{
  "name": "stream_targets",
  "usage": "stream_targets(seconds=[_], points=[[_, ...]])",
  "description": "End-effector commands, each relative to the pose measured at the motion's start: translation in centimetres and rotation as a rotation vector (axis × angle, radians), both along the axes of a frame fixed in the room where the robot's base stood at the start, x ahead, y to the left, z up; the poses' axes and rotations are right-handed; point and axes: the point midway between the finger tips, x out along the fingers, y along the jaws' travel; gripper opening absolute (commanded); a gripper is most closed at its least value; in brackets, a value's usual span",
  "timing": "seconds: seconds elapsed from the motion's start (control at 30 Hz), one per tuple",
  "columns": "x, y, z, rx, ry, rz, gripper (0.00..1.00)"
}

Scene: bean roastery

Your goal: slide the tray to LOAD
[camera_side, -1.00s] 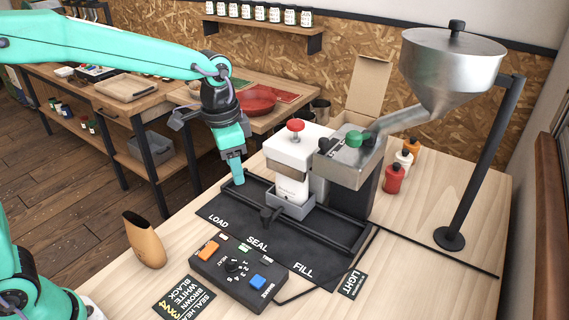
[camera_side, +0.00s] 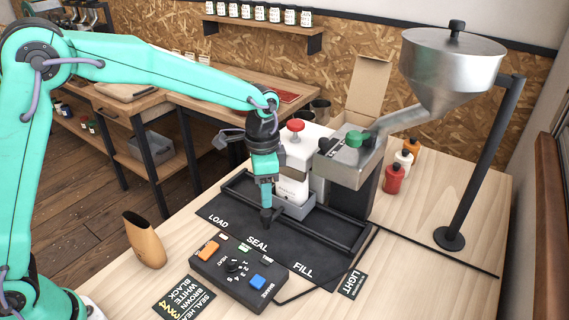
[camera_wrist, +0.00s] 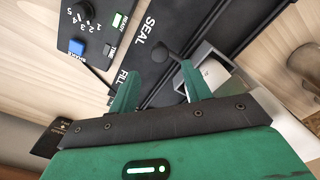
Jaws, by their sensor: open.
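The small grey tray (camera_side: 299,211) stands on the black track by the SEAL mark, with a white bag (camera_side: 291,190) in it under the sealer. A black knob (camera_side: 266,216) sticks out at its front. In the wrist view, the tray (camera_wrist: 221,63) lies beyond my right finger, and the knob (camera_wrist: 160,52) is just ahead of the gap between my fingers. My gripper (camera_side: 266,203) points down right above the knob; its fingers are apart and empty in the wrist view (camera_wrist: 158,84). The LOAD mark (camera_side: 218,221) is to the left, on a bare part of the track.
The white sealer with a red top knob (camera_side: 295,126) and the grey filler with a green knob (camera_side: 355,139) stand behind the track. A control box (camera_side: 238,273) lies in front. A tan cup-like vessel (camera_side: 145,241) is at left. The track is clear towards LOAD and FILL.

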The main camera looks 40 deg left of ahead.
Motion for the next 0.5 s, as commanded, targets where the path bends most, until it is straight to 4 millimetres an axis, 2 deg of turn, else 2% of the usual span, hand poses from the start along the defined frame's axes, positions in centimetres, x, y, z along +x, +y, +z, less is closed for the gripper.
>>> stream_targets(seconds=[0.3, 0.5], points=[[-0.1, 0.0, -3.9, 0.001, 0.002, 0.0, 0.48], [0.0, 0.0, -5.7, 0.001, 0.001, 0.001, 0.48]])
